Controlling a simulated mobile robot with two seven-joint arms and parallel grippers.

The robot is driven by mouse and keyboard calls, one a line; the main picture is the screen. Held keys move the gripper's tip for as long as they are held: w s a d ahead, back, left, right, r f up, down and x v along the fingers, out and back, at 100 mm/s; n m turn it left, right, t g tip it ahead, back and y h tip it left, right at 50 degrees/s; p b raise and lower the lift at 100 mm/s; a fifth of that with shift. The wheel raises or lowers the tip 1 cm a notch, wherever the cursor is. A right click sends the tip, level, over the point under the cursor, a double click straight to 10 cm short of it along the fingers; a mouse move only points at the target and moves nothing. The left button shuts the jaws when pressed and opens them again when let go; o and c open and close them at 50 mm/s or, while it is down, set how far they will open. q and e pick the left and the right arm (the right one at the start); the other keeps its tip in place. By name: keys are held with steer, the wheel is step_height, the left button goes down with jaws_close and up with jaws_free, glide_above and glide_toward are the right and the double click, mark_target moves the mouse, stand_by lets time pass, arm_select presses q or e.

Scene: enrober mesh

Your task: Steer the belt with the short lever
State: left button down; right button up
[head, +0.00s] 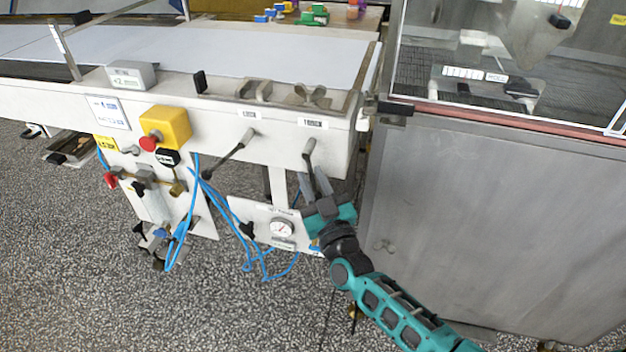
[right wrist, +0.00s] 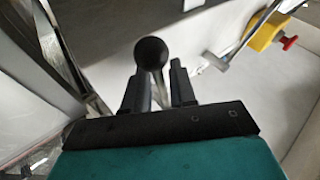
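Two levers stand out from the front of the white conveyor frame. The longer left lever (head: 232,156) leans and ends in a dark grip. My right gripper (head: 313,178) is at the right lever from below, fingers pointing up. In the right wrist view the lever's black ball knob (right wrist: 151,53) and thin rod stand between the fingers of my gripper (right wrist: 158,80). The fingers are apart, with gaps beside the rod. The pale belt (head: 270,55) runs along the top. My left gripper is not in view.
A yellow box with a red button (head: 165,128) sits on the frame at left. Blue hoses (head: 232,225) and a gauge panel (head: 280,228) hang below. A large grey metal cabinet (head: 490,220) stands close on the right. Speckled floor is free in front.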

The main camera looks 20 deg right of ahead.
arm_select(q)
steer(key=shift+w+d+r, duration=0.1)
arm_select(e)
steer(key=shift+o, duration=0.8)
steer(key=shift+s+f, duration=0.1)
steer(key=shift+s, duration=0.1)
arm_select(q)
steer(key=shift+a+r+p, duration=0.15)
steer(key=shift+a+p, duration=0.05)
steer(key=shift+p, duration=0.15)
arm_select(e)
steer(key=v, duration=1.2)
steer(key=shift+s, duration=0.25)
